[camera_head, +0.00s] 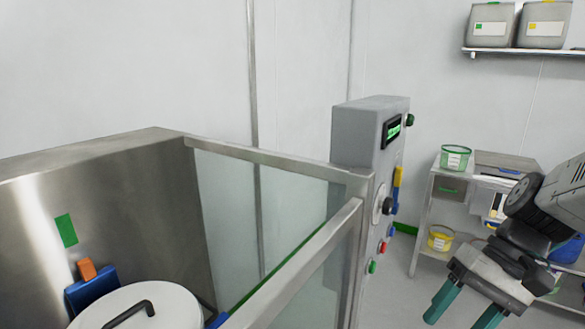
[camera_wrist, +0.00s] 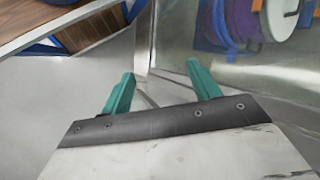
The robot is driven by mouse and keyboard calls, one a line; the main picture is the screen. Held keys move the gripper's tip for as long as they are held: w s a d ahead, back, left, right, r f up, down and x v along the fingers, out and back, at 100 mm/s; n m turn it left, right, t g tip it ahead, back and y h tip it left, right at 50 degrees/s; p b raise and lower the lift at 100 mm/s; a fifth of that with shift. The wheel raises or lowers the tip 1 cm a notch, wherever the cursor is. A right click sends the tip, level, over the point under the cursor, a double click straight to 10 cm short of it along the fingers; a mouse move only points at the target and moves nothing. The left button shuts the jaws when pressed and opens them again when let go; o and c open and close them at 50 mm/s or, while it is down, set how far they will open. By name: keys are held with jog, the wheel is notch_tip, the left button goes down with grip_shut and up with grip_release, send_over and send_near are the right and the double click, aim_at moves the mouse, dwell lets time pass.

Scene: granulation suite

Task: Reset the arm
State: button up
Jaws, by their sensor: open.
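My gripper (camera_head: 466,309) is at the lower right of the head view, on my grey arm, pointing down. Its two teal fingers are apart with nothing between them. In the wrist view the gripper (camera_wrist: 157,82) also shows open and empty, above bare grey floor beside a glass or metal panel. The gripper is clear of the steel enclosure and the control panel, to their right in the head view.
A steel and glass enclosure (camera_head: 275,157) holds a white lidded vessel (camera_head: 165,305) at left. A grey control cabinet (camera_head: 358,140) with buttons stands beside it. A shelf cart with a green-banded tub (camera_head: 455,159) and yellow tub (camera_head: 441,238) is behind my arm. Containers (camera_head: 490,25) sit on a wall shelf.

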jog(key=s+d+r+n+t+h, duration=0.1)
jog(key=s+r+n+t+h, duration=0.1)
jog(key=s+r+h, duration=0.3)
jog(key=shift+s+d+r+t+h, duration=0.2)
jog(key=shift+s+d+t+h, duration=0.15)
jog(key=shift+s+t+h, duration=0.6)
jog(key=shift+s+g+y, duration=0.25)
